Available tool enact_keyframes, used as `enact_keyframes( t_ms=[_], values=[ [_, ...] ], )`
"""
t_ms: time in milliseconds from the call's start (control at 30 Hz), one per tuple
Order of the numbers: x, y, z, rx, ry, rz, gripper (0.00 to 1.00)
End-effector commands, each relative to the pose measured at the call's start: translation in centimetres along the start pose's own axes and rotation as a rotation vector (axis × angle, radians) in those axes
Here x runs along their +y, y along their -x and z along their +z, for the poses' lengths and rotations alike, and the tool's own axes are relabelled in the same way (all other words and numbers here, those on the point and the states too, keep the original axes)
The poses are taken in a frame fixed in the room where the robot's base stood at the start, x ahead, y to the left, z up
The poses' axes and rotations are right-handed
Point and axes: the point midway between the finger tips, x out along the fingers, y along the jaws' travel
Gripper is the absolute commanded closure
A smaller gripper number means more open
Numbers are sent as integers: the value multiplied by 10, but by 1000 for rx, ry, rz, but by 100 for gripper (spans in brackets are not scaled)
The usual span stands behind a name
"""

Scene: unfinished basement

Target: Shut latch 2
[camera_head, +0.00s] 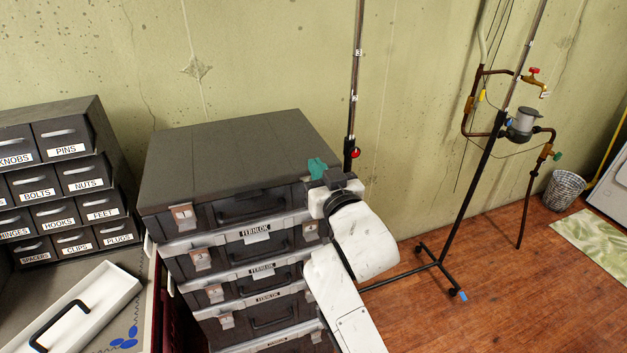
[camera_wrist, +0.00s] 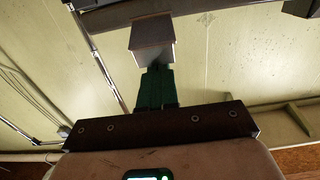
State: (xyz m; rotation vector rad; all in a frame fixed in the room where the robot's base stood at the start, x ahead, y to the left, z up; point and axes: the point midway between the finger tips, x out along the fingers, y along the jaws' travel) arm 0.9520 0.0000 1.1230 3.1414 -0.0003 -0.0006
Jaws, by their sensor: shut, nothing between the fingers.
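A stack of dark cases (camera_head: 225,160) with pale metal edges stands left of centre. The top case has a metal latch (camera_head: 183,216) at its front left. Its front right corner is partly hidden by my gripper and arm. I can read no latch number. My gripper (camera_head: 317,167), with green fingers, is at the top case's front right corner. In the wrist view the green fingers (camera_wrist: 156,88) are shut together and empty. A grey metal block, perhaps a latch (camera_wrist: 152,42), is right at their tips; I cannot tell whether they touch.
Labelled drawers (camera_head: 62,190) stand left of the stack, above a white box with a black handle (camera_head: 75,310). A dark pole (camera_head: 353,90) rises just behind my gripper. A wheeled stand (camera_head: 480,190) and wall pipes are to the right. Wooden floor (camera_head: 520,270) lies open at the right.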

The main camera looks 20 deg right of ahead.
Motion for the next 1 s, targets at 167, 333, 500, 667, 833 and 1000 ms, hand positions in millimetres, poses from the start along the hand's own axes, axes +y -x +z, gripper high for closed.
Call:
enact_keyframes(
  t_ms=[167,333,500,667,833,1000],
  values=[
    [0,0,11,-1,0,0,100],
    [0,0,19,-2,0,0,100],
    [0,0,29,-6,-1,-1,100],
    [0,-1,38,-10,-2,-1,100],
    [0,-1,44,-7,-2,-1,100],
    [0,0,50,-4,-1,-1,100]
  ],
)
